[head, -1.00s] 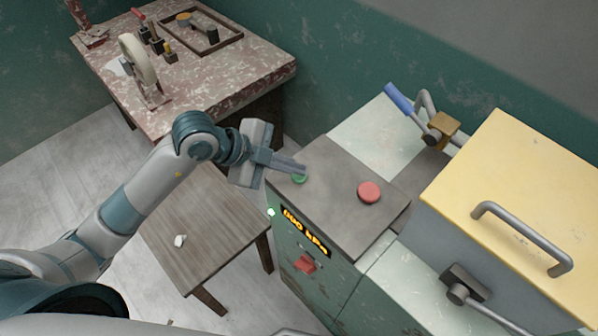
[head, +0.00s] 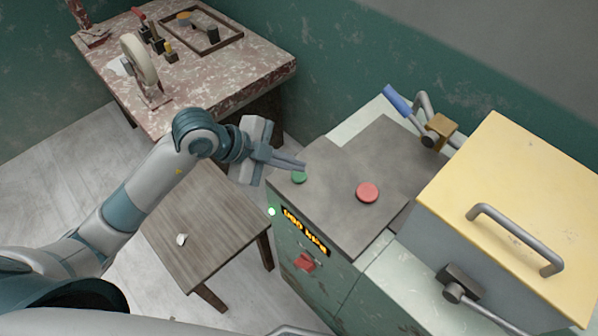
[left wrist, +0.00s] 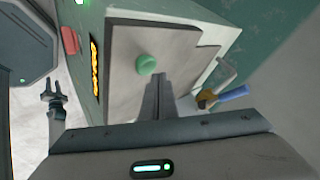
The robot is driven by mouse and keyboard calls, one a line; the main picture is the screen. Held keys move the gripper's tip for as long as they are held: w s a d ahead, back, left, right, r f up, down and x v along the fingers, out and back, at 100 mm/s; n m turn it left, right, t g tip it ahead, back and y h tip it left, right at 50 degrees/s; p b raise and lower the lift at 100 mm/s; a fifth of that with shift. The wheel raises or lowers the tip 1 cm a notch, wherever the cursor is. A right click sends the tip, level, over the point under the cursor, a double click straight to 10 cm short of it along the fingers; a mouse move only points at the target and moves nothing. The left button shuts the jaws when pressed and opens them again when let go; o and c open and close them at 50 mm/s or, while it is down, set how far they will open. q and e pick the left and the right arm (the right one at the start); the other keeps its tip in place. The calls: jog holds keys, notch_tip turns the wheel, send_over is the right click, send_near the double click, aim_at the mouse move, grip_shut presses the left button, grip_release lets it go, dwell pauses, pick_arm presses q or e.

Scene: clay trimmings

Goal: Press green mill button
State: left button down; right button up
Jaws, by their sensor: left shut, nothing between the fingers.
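The green button (head: 299,178) sits on the grey top of the green-sided machine, near its left corner. My left gripper (head: 303,166) is shut and empty. Its fingertips are at the button's far edge in the head view and hide part of it. In the left wrist view the green button (left wrist: 146,64) shows just beyond the fingertips (left wrist: 158,78); I cannot tell whether they touch it. My right gripper (left wrist: 53,86) shows small at the left of the left wrist view, its fingers apart, far from the button.
A red button (head: 368,192) is on the same top. A yellow lid (head: 530,190) with a handle and a blue-gripped lever (head: 397,100) stand to the right and behind. A red switch (head: 304,263) is on the front. A low wooden table (head: 205,235) stands left.

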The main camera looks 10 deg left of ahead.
aim_at(294, 176)
pick_arm(q)
jog(key=shift+r, duration=0.1)
notch_tip(294, 176, up, 5)
jog(key=p, duration=0.5)
dwell(0.9)
